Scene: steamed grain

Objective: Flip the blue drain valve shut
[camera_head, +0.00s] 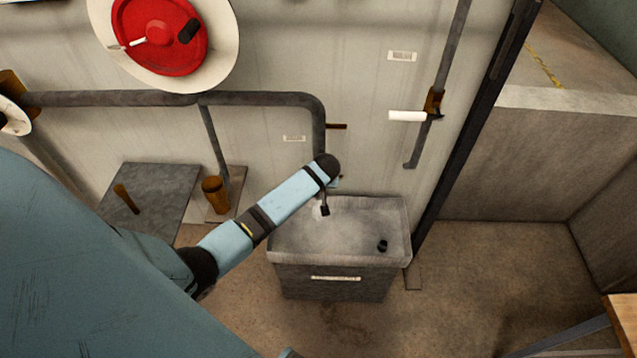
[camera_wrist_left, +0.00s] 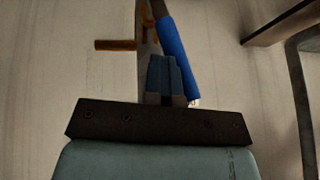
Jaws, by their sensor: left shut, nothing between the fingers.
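The blue drain valve lever (camera_wrist_left: 176,50) shows in the left wrist view as a blue bar beside a grey pipe, slanting slightly from upper left to lower right. My left gripper (camera_wrist_left: 167,62) is shut and empty, its fingers immediately left of the lever's lower part. I cannot tell whether they touch it. In the head view my left arm reaches from the left to the pipe above the grey basin (camera_head: 285,248). The arm's end hides the blue lever and most of the gripper there. My right gripper is not in view.
A brown stub (camera_wrist_left: 115,45) projects left of the pipe in the wrist view. A white-handled valve (camera_head: 407,116) sits on another pipe to the right. A large red disc (camera_head: 150,55) is on the wall at upper left. The floor right of the basin is clear.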

